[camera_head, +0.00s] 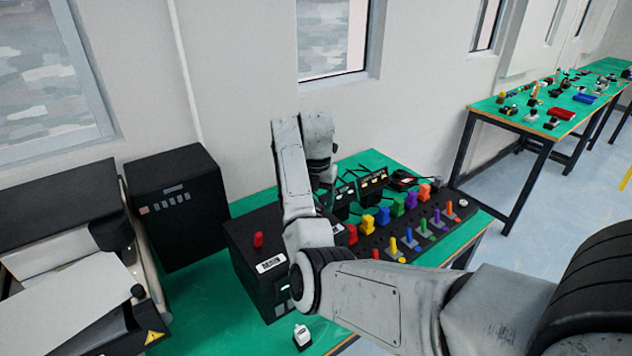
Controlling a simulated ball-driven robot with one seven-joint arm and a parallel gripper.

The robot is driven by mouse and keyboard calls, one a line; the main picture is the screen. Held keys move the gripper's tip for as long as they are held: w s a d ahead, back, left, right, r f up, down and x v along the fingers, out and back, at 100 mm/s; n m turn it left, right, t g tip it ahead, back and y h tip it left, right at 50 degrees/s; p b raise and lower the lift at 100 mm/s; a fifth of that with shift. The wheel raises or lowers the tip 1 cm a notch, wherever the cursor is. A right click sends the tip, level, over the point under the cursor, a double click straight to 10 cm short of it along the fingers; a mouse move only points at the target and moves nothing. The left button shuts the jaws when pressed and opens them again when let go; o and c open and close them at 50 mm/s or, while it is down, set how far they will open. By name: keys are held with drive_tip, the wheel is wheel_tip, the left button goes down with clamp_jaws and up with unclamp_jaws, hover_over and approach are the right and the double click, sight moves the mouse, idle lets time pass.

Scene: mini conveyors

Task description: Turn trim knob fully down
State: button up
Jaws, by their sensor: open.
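A black control panel (372,243) lies on the green bench, with a row of thick coloured handles and a row of thin coloured levers. A small round white knob (463,202) sits at the panel's right end. No label can be read, so I cannot tell which control is the trim knob. My gripper (329,196) points down behind my forearm, near the panel's far left side, over small black devices. It is open, but its fingertips are mostly hidden and I see nothing held.
A black box with a red knob (258,240) stands left of the panel, partly behind my arm. A taller black box (176,205) and a printer-like machine (75,270) are farther left. A small white item (302,334) is at the front edge.

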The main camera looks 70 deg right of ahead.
wheel_tip(320, 180, up, 10)
idle(0.6)
drive_tip(key=shift+a, duration=0.1)
idle(0.4)
